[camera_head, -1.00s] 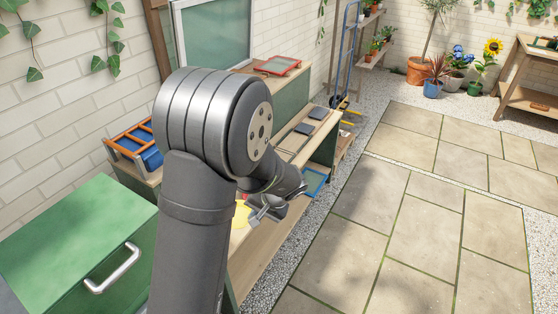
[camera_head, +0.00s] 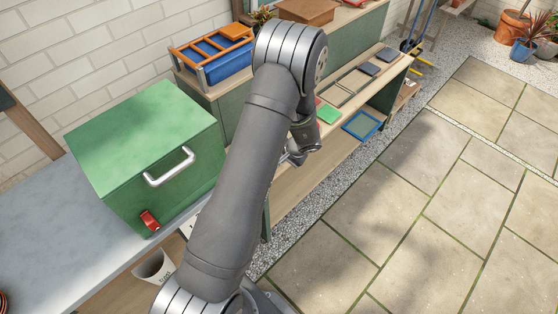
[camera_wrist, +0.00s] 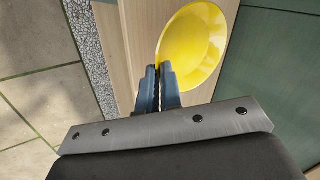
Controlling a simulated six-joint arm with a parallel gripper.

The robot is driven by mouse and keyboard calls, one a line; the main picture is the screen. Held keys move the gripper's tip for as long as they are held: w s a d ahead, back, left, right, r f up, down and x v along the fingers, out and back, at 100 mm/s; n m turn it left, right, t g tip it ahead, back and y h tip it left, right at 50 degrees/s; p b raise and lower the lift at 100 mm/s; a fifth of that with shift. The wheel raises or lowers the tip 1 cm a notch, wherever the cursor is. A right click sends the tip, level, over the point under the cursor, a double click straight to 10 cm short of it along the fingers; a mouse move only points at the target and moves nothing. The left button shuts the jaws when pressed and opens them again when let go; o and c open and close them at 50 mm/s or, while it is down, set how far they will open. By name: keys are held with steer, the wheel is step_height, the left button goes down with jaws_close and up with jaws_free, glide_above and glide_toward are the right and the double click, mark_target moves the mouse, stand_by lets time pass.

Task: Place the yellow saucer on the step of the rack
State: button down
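The yellow saucer (camera_wrist: 201,40) shows in the wrist view, over a pale wooden board. My gripper (camera_wrist: 159,68) has its two blue fingers close together at the saucer's near left rim, and the rim runs between their tips. In the head view my gripper (camera_head: 296,157) is low over the wooden bench, partly covered by my arm; the saucer cannot be seen there. An orange wooden frame with a blue body (camera_head: 213,56) stands on the cabinet at the back left; I cannot tell whether it is the rack.
A green box (camera_head: 148,150) with a metal handle stands on the grey counter (camera_head: 60,240) at left. A blue-framed tray (camera_head: 362,125) and a green-and-red item (camera_head: 327,111) lie right of my gripper. Dark squares (camera_head: 388,54) line the bench behind. Open paving lies right.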

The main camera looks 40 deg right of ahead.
steer(key=shift+w+f, duration=0.45)
steer(key=shift+w, duration=0.3)
steer(key=shift+f, duration=1.95)
steer(key=shift+f, duration=0.15)
steer(key=c, duration=1.9)
jaws_free()
steer(key=v, duration=1.2)
steer(key=shift+a, duration=0.1)
